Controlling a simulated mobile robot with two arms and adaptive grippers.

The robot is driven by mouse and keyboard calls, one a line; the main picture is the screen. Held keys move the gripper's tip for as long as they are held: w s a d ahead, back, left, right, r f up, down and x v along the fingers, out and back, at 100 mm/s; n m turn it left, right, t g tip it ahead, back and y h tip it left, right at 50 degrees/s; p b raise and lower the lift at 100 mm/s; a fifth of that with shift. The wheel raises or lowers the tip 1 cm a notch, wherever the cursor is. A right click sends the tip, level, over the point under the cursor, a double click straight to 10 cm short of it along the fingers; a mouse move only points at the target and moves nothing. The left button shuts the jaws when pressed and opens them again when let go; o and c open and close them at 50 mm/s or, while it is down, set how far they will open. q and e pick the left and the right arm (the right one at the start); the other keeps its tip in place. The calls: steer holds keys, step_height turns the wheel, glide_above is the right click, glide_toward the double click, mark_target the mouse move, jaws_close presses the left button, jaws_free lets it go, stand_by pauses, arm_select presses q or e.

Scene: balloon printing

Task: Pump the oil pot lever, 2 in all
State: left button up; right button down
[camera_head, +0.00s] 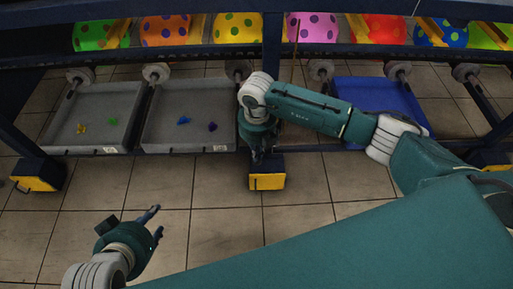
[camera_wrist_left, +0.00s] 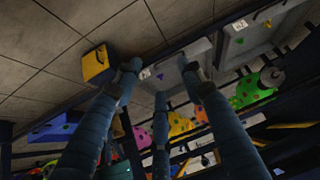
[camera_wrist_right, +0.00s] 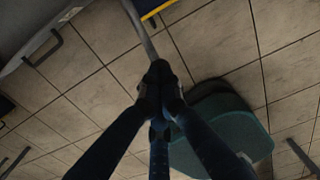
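A slim grey bar, which looks like the lever, runs from the top edge of the right wrist view (camera_wrist_right: 141,28) down to my right gripper (camera_wrist_right: 161,85). The fingers of this gripper are drawn together around the bar's end. In the head view my right gripper (camera_head: 262,150) points down just above a yellow block (camera_head: 267,181) at the middle post; the bar is hard to make out there. The oil pot itself cannot be told clearly. My left gripper (camera_head: 155,222) is open and empty above the floor at lower left; its spread fingers also show in the left wrist view (camera_wrist_left: 160,85).
Two grey trays (camera_head: 147,118) with small coloured pieces and a blue tray (camera_head: 422,112) sit under the rack. Spotted balloons (camera_head: 311,27) line the rack above. Another yellow block (camera_head: 38,176) stands at the left post. The tiled floor (camera_head: 215,225) in front is clear.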

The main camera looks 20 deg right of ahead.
mark_target(257, 163)
steer(key=shift+f+b, duration=0.4)
steer(key=shift+f, duration=0.55)
steer(key=shift+f+b, duration=0.4)
steer(key=shift+b, duration=0.05)
steer(key=shift+f+b, duration=0.3)
steer(key=shift+f, duration=0.1)
steer(key=shift+f+b, duration=0.4)
steer(key=shift+f, duration=0.55)
steer(key=shift+f+b, duration=0.2)
steer(key=shift+b, duration=0.2)
steer(key=shift+f+b, duration=0.3)
steer(key=shift+f, duration=0.15)
arm_select(q)
steer(key=w+d+r+t+h, duration=0.1)
steer(key=w+r+t, duration=0.4)
steer(key=r, duration=0.6)
steer(key=w+d+r+t+h, duration=0.2)
steer(key=w+d+r+t, duration=0.2)
steer(key=r, duration=0.6)
steer(key=w+t, duration=0.2)
steer(key=t, duration=0.1)
steer(key=shift+d+r+m+h, duration=0.25)
steer(key=shift+r+m+h, duration=0.05)
steer(key=shift+r, duration=0.05)
